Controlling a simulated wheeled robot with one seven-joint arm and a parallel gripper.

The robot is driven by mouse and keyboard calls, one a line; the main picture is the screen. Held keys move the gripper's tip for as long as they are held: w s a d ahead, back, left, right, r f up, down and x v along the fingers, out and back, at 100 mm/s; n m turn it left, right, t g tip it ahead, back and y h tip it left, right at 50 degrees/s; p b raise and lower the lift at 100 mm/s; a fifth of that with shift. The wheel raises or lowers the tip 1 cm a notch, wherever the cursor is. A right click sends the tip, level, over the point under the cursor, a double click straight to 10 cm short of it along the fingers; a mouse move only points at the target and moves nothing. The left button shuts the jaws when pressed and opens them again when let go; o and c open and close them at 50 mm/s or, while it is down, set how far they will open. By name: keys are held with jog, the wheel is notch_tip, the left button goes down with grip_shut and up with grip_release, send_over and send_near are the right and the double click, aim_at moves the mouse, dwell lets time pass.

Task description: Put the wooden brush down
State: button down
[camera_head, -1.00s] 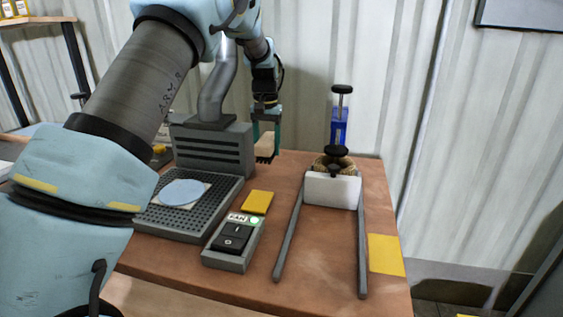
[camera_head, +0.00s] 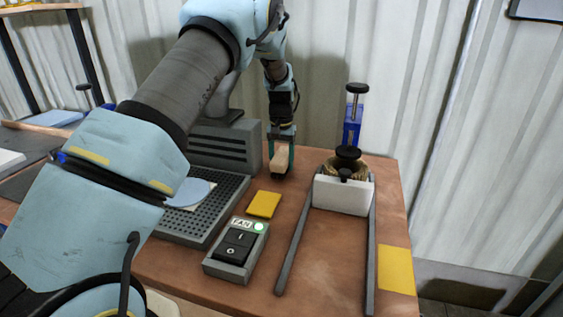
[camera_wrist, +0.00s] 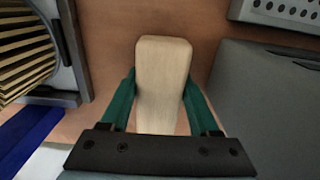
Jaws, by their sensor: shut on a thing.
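The wooden brush (camera_head: 280,160) is a pale block with dark bristles below it, at the back of the brown table. My gripper (camera_head: 281,152) is shut on it, with green fingers on both sides. In the wrist view the brush (camera_wrist: 163,80) lies between the fingertips of my gripper (camera_wrist: 160,95), its pale top facing the camera. The brush is at or very near the table top; I cannot tell whether the bristles touch it.
A grey box with a perforated tray (camera_head: 205,222) stands left of the brush. A yellow pad (camera_head: 264,204) and a fan switch box (camera_head: 237,250) lie in front. A clamp frame with a white block (camera_head: 342,195) and a pleated filter (camera_wrist: 25,50) stands to the right. Bare table separates them.

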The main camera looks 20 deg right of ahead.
aim_at(282, 156)
jog(key=shift+f, duration=0.6)
jog(key=shift+f, duration=0.1)
jog(key=shift+c, duration=0.6)
grip_release()
notch_tip(282, 156, up, 12)
jog(key=b, duration=0.3)
jog(key=shift+s, duration=0.15)
